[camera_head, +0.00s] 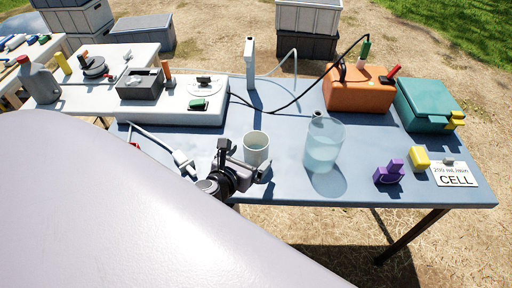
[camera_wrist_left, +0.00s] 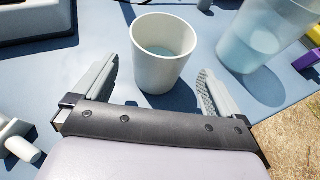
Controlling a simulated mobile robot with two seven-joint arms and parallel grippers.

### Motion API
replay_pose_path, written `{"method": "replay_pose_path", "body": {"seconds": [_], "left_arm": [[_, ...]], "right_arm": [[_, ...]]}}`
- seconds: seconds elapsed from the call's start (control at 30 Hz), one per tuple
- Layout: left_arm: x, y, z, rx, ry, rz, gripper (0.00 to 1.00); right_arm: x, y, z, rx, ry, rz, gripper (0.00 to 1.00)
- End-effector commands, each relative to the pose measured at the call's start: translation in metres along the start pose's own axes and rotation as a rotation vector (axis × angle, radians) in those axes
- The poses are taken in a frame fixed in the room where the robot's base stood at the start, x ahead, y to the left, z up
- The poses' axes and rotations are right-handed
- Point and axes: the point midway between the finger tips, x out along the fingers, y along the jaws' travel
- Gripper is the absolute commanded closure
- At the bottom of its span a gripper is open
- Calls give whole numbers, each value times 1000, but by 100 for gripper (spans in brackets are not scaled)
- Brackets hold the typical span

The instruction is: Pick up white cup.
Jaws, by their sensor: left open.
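The white cup (camera_head: 256,149) stands upright on the blue-grey table near its front edge, with some liquid inside. In the left wrist view the cup (camera_wrist_left: 161,62) is just ahead of my left gripper (camera_wrist_left: 156,88), between the lines of its two spread fingers. In the head view my left gripper (camera_head: 243,162) is at the cup's near left side, open and empty. I cannot tell whether a finger touches the cup. My right gripper is in neither view.
A translucent container (camera_head: 323,146) of liquid stands close to the cup's right. An orange case (camera_head: 358,95), a teal case (camera_head: 428,104), a purple piece (camera_head: 388,174) and a CELL card (camera_head: 453,174) lie farther right. A white tray (camera_head: 150,111) is at left.

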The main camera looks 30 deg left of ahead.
Motion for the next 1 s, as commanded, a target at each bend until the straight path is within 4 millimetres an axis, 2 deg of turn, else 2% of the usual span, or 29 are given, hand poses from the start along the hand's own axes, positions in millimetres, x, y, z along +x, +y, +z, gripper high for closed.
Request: {"method": "replay_pose_path", "body": {"seconds": [0.5,0.87,1.0], "left_arm": [[56,2,-4,-4,0,1,1],[62,2,-4,-2,1,-1,1],[62,2,-4,-2,1,-1,46]], "right_arm": [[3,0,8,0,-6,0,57],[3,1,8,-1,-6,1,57],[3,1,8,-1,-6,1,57]]}}
